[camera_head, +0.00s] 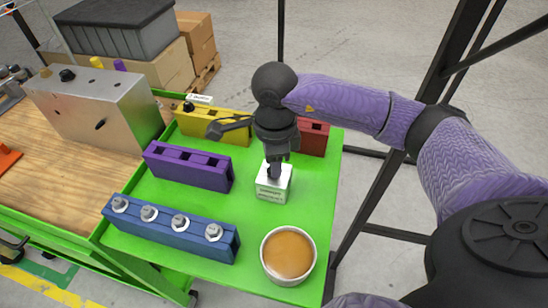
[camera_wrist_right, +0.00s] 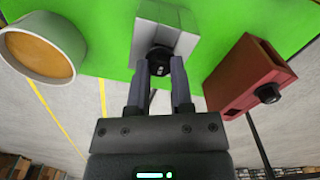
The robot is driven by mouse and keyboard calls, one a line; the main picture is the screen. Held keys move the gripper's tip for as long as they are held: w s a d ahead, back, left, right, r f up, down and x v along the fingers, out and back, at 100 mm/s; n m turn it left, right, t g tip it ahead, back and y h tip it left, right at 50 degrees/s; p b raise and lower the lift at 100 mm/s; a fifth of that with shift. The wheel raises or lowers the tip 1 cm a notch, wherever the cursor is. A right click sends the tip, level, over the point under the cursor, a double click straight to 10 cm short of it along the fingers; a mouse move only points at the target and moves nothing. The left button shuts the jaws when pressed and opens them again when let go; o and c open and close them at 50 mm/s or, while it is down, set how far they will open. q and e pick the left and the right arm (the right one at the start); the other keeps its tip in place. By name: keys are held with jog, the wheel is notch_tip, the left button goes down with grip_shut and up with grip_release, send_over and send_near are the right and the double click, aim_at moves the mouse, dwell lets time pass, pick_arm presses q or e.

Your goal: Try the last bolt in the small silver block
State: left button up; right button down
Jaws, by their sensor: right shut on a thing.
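The small silver block (camera_head: 272,194) stands on the green table top, right of the purple block. It also shows in the right wrist view (camera_wrist_right: 188,22). My right gripper (camera_head: 274,170) points down over its top. In the right wrist view its fingers (camera_wrist_right: 160,66) are shut on a dark round-headed bolt (camera_wrist_right: 159,58) at the silver block's top. I cannot tell how deep the bolt sits in the block. In the head view the gripper hides most of the bolt. My left gripper is not in view.
A blue block (camera_head: 168,228) with several silver bolts, a purple block (camera_head: 187,168), a yellow block (camera_head: 222,130) and a red block (camera_head: 313,140) surround it. A white bowl (camera_head: 265,262) with orange contents stands in front. A large metal box (camera_head: 100,112) is at left.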

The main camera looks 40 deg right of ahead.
jog(key=shift+f, duration=0.4)
jog(key=shift+c, duration=2.1)
grip_release()
jog(key=shift+r, duration=0.1)
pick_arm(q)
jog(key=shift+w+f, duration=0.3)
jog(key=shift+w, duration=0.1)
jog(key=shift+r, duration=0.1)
pick_arm(e)
jog(key=shift+r, duration=0.4)
notch_tip(320, 180, up, 6)
jog(key=p, duration=0.4)
jog(key=shift+f+p, duration=0.25)
jog(key=shift+p, duration=0.05)
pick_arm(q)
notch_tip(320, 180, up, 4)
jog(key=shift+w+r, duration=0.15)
pick_arm(e)
jog(key=shift+f, duration=0.15)
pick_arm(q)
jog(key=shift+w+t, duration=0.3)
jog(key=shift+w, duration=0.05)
